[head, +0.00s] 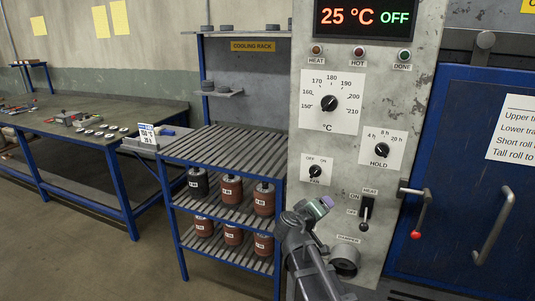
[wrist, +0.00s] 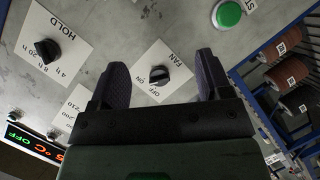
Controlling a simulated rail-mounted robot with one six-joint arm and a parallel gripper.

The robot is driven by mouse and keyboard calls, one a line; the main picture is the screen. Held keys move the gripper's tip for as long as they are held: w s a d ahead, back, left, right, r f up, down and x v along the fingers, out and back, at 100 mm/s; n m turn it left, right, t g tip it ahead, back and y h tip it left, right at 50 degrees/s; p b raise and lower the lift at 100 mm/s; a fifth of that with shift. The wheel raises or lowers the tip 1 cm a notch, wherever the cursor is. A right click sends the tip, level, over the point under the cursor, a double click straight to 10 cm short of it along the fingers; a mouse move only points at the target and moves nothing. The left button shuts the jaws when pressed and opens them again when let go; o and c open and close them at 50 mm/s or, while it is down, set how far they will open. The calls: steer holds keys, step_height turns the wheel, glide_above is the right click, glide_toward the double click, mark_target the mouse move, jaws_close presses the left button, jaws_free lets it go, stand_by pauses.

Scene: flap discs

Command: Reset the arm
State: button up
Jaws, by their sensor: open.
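My gripper (head: 324,204) is in front of the lower left of the grey control panel (head: 345,140) in the head view. In the wrist view my gripper (wrist: 162,68) is open, with its two dark fingers apart and nothing held. The black fan knob (wrist: 158,74) shows between the fingers there; I cannot tell the depth gap. In the head view the fan knob (head: 315,172) is just above my gripper. A green button (wrist: 229,14) lies beyond the fingers in the wrist view; my arm seems to hide it in the head view.
The display (head: 364,17) reads 25 °C OFF. The heat lever (head: 366,212) and damper (head: 345,260) are close to the right of my arm. A blue door (head: 460,170) with handles is farther right. The cooling rack (head: 235,142), with several rolls below, stands left.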

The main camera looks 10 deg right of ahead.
steer(key=s+a+f+m+g+y, duration=0.1)
steer(key=s+a+f+g+y, duration=0.1)
steer(key=s, duration=0.4)
steer(key=s+a+f+m+g+y+p, duration=0.1)
steer(key=s+a+f+g+y, duration=0.1)
steer(key=s+f+g+y, duration=0.2)
steer(key=s+a+f+g+y+p, duration=0.1)
steer(key=s+f+g+y, duration=0.3)
steer(key=s, duration=0.6)
steer(key=shift+s+a+m+g, duration=0.15)
steer(key=shift+a+m+g, duration=0.2)
steer(key=shift+a, duration=0.3)
